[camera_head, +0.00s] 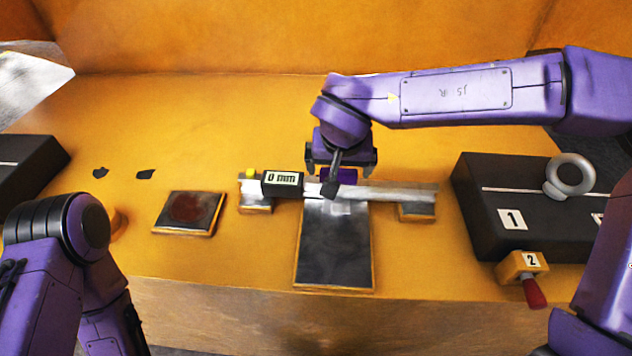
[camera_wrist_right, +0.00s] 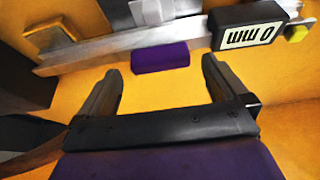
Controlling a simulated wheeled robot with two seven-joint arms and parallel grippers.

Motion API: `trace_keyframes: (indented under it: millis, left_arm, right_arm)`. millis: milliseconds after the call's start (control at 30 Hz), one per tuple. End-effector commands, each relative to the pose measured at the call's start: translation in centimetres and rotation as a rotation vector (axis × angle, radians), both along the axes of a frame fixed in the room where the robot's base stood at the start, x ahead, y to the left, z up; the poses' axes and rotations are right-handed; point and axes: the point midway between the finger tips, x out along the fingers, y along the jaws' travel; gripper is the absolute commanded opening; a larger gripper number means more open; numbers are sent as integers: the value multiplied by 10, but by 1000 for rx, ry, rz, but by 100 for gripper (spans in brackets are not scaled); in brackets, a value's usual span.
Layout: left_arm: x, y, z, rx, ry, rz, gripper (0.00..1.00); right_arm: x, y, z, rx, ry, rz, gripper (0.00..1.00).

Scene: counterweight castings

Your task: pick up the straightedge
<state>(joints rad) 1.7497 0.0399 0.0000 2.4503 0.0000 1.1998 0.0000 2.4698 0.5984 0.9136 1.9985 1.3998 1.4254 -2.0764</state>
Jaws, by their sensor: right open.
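The straightedge (camera_head: 390,191) is a silver bar lying level across two small supports. It carries a black block marked "0 mm" (camera_head: 282,184) toward its left end and a purple grip (camera_wrist_right: 160,57) on its side. The bar also shows in the right wrist view (camera_wrist_right: 100,48). My right gripper (camera_head: 340,168) is at the far side of the bar, by the purple grip. In the right wrist view its open fingers (camera_wrist_right: 161,72) are spread wider than the purple grip, with nothing between them. My left arm shows at the lower left, but its gripper is out of view.
A dark plate (camera_head: 335,250) lies under the bar's middle. A square pad with a reddish disc (camera_head: 188,208) is left of it. Two dark scraps (camera_head: 146,174) lie left.

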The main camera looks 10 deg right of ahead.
Motion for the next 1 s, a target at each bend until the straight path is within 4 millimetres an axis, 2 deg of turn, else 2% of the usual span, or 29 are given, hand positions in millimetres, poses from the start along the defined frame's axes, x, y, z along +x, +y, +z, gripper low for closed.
trace_keyframes:
  millis: [100, 200, 433, 467, 500, 667, 700, 1000]
  left_arm:
    - [0, 0, 5, 1, -1, 0, 43]
    - [0, 0, 5, 1, -1, 0, 43]
    - [0, 0, 5, 1, -1, 0, 43]
    - [0, 0, 5, 1, -1, 0, 43]
    - [0, 0, 5, 1, -1, 0, 43]
    - [0, 0, 5, 0, 0, 0, 43]
    - [0, 0, 5, 1, -1, 0, 43]
    - [0, 0, 5, 1, -1, 0, 43]
  right_arm:
    - [7, -4, -21, -1, 4, 0, 100]
    - [12, -4, -32, 0, 1, 2, 100]
    - [14, -4, -36, 1, -1, 3, 100]
    - [13, -4, -36, 1, -1, 3, 97]
    - [14, -4, -36, 1, -1, 3, 84]
    - [14, -4, -35, 0, -1, 4, 32]
    - [14, -4, -34, 2, -4, 3, 27]
    - [14, -4, -29, 2, -6, 2, 28]
